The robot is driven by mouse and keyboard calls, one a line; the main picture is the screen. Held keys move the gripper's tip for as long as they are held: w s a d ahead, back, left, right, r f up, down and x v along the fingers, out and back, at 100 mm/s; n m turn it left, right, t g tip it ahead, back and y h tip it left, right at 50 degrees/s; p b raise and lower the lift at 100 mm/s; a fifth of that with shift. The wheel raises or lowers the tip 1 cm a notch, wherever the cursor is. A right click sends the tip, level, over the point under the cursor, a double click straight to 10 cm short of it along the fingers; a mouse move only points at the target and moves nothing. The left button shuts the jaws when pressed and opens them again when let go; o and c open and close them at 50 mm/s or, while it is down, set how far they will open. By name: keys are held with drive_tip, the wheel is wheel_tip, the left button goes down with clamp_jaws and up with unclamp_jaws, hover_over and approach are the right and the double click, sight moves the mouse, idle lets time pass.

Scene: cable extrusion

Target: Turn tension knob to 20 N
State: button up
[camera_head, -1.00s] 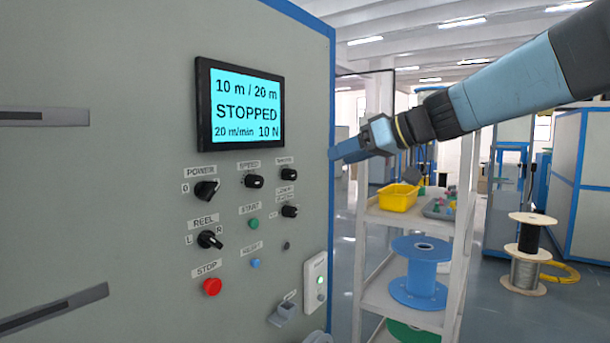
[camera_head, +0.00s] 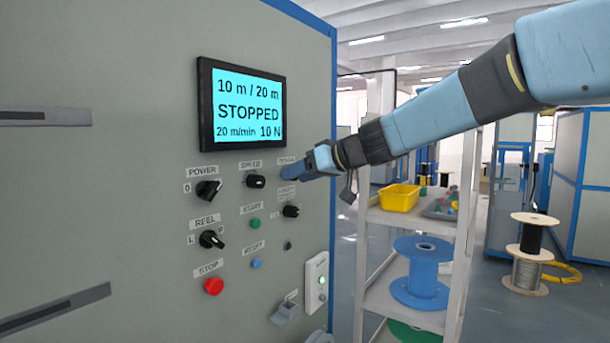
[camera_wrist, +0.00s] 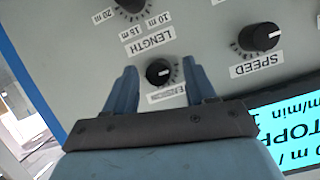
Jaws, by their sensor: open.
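The tension knob is a small black knob (camera_wrist: 159,72) with a white pointer line, on the grey panel in the wrist view. My gripper (camera_wrist: 160,82) is open, with one blue finger on each side of the knob in that picture; I cannot tell whether they touch it. Its label below is partly covered by my gripper. In the head view my gripper (camera_head: 290,172) is at the panel's upper right and hides the knob. The screen (camera_head: 246,104) reads 10 m / 20 m, STOPPED, 20 m/min and 10 N.
The speed knob (camera_head: 256,181) is left of my gripper, and the length knob (camera_head: 291,211) is just below it. The power switch (camera_head: 207,190), reel switch (camera_head: 211,239) and red stop button (camera_head: 213,286) are further left. A shelf with a yellow bin (camera_head: 399,197) stands right of the panel.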

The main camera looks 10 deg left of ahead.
drive_tip(key=shift+c, duration=0.4)
drive_tip(key=shift+a, duration=0.1)
drive_tip(key=c, duration=0.9)
drive_tip(key=shift+w+d, duration=0.1)
drive_tip(key=shift+d, duration=0.35)
clamp_jaws()
drive_tip(key=shift+a, duration=0.35)
drive_tip(key=m+g+y, duration=0.1)
drive_tip(key=m+g, duration=0.1)
drive_tip(key=m, duration=0.2)
drive_tip(key=m+g+y, duration=0.2)
drive_tip(key=m, duration=0.2)
drive_tip(key=shift+w+f, duration=0.1)
drive_tip(key=shift+f, duration=0.1)
drive_tip(key=shift+m, duration=0.3)
